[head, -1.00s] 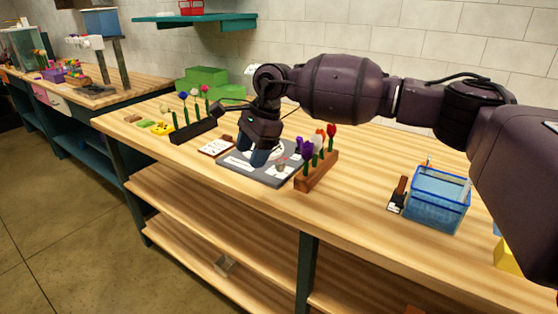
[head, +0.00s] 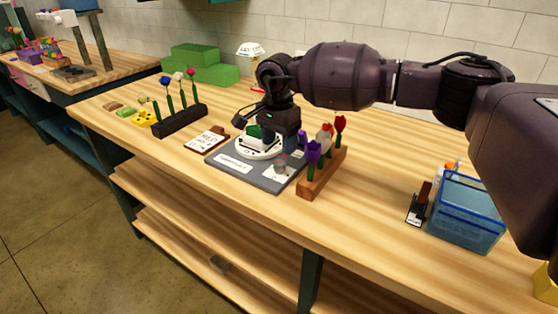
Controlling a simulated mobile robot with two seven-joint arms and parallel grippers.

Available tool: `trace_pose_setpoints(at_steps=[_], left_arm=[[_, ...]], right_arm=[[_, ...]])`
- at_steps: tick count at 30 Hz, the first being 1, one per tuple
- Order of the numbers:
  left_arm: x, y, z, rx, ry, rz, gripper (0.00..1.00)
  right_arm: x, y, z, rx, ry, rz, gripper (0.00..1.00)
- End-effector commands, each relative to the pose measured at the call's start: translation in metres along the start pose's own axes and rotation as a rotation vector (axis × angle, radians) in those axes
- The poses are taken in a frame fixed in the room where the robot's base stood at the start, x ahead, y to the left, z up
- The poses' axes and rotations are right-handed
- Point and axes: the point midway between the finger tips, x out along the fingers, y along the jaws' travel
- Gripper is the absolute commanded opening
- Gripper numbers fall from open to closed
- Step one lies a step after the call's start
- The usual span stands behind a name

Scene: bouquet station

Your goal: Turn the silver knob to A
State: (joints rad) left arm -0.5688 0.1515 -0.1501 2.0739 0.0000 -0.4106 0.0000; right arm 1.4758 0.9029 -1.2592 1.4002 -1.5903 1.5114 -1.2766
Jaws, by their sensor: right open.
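A small silver knob (head: 281,169) sits on the front right part of a flat grey panel (head: 252,178). The panel also carries a round white dial (head: 250,152) with a green piece on it and a white label strip. Any letter marks, including A, are too small to read. My right gripper (head: 279,146) is open and points down over the back right part of the dial. It is behind the silver knob in the picture and looks apart from it. Its fingers hide part of the dial. My left gripper is out of view.
A wooden block (head: 324,174) with purple, orange and red tulips stands close to the panel's right side. A dark flower rack (head: 181,121) and a small sign (head: 207,140) are on the left. A blue bin (head: 465,213) stands at the right, with bare tabletop before it.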

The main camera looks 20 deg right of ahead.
Motion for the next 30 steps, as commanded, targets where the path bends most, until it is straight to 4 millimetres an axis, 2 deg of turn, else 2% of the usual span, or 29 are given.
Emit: trace_pose_setpoints(at_steps=[1,3,10,15,24,30], left_arm=[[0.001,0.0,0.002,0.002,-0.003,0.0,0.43],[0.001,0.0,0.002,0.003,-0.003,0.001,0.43],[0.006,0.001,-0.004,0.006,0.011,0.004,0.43],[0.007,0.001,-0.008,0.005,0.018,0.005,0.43],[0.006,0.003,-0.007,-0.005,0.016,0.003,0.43],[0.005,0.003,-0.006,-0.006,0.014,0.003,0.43]], right_arm=[[0.012,0.0,0.0,0.0,-0.002,0.003,0.59],[0.024,0.0,0.0,0.0,-0.001,0.004,0.59],[0.052,0.0,0.0,0.001,-0.001,0.001,0.59],[0.06,0.0,0.0,0.001,0.0,0.0,0.59],[0.061,0.0,0.0,0.001,0.0,-0.001,0.59],[0.061,0.0,0.0,0.001,0.0,0.0,0.28]])
